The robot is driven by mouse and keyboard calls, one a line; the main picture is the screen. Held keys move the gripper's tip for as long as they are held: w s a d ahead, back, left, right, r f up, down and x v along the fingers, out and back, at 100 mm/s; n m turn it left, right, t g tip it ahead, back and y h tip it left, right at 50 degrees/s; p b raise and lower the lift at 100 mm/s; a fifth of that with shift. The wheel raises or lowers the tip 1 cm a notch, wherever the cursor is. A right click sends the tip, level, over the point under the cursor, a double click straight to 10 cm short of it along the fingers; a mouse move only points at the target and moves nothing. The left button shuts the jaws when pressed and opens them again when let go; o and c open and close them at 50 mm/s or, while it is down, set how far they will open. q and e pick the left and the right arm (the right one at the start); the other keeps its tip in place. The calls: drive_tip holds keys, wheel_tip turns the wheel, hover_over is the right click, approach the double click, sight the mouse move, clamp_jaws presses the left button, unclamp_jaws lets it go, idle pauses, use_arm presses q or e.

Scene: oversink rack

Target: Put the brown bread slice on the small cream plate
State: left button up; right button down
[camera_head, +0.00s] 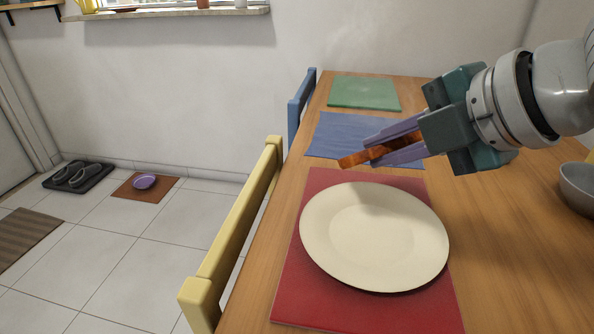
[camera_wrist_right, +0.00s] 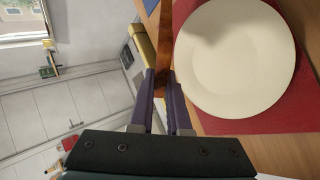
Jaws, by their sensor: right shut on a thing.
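The brown bread slice (camera_head: 364,156) is held between the purple fingers of my right gripper (camera_head: 392,144). It is seen nearly edge-on and tilted, above the table just beyond the plate. The cream plate (camera_head: 374,237) lies on a red placemat (camera_head: 300,295) and is empty, with a shadow on its far part. In the right wrist view the slice (camera_wrist_right: 164,60) shows as a thin brown strip between the fingers (camera_wrist_right: 163,85), and the plate (camera_wrist_right: 235,60) is to its right. My left gripper is not in view.
A blue placemat (camera_head: 335,137) and a green placemat (camera_head: 364,92) lie farther back on the wooden table (camera_head: 500,230). A grey bowl (camera_head: 578,186) stands at the right edge. Yellow (camera_head: 235,225) and blue (camera_head: 297,103) chair backs line the table's left edge.

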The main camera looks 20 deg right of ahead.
wheel_tip(320, 180, down, 4)
drive_tip(key=shift+b, duration=1.25)
drive_tip(key=shift+f, duration=0.4)
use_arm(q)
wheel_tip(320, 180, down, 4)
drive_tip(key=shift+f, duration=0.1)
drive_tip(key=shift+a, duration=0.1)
use_arm(e)
drive_tip(key=c, duration=1)
unclamp_jaws()
drive_tip(key=shift+c, duration=0.2)
drive_tip(key=shift+s+r, duration=0.15)
drive_tip(key=shift+r, duration=0.15)
use_arm(q)
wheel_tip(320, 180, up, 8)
drive_tip(key=p, duration=0.7)
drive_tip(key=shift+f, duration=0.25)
use_arm(e)
drive_tip(key=v, duration=0.7)
drive_tip(key=shift+s, duration=0.2)
